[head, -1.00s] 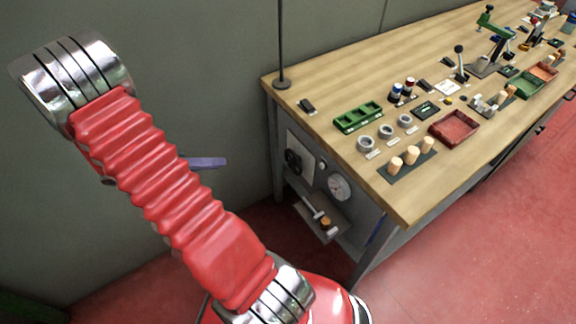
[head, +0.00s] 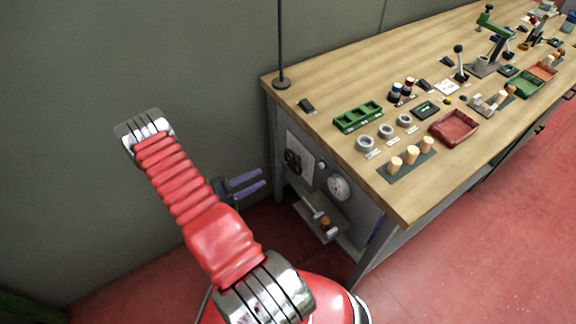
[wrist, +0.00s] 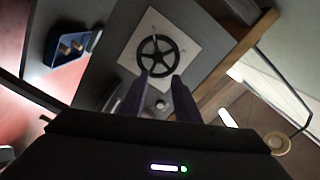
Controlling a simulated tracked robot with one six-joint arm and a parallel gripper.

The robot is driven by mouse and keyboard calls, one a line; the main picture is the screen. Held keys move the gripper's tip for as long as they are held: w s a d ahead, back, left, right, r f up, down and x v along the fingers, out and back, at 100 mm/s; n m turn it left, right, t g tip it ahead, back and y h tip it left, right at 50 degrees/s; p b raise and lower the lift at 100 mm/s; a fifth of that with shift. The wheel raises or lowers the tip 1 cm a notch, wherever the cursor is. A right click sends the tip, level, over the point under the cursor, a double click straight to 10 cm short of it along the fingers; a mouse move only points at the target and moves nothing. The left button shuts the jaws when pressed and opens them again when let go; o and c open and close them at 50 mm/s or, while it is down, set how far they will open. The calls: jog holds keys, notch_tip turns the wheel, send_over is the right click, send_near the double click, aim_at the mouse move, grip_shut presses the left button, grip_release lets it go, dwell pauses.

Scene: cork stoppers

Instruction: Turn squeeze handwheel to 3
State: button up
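The black spoked handwheel (head: 292,161) sits on a pale square plate on the bench's end panel. In the wrist view the handwheel (wrist: 157,56) faces me, just beyond the fingertips. Its numbers, if any, are too small to read. My gripper (head: 265,178) is left of the wheel in the head view, with its two purple fingers apart and a gap to the wheel. In the wrist view my gripper (wrist: 160,79) is open and empty, its fingertips near the wheel's lower rim. A white round dial (head: 339,188) is to the right of the wheel; its reading is not legible.
A small shelf (head: 337,232) with tools stands out below the dial. A small knob (head: 322,165) is between wheel and dial. The wooden bench top (head: 330,85) overhangs the panel and carries cork stoppers (head: 411,154), trays and presses. Open floor lies at right.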

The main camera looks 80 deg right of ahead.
aim_at(291, 163)
jog(key=shift+s+d+f+n, duration=0.1)
jog(key=shift+s+f+n, duration=0.1)
jog(key=shift+f+n, duration=0.25)
jog(key=x, duration=1.3)
jog(key=shift+s+d+r, duration=0.1)
jog(key=shift+s+d, duration=0.15)
jog(key=shift+d, duration=0.1)
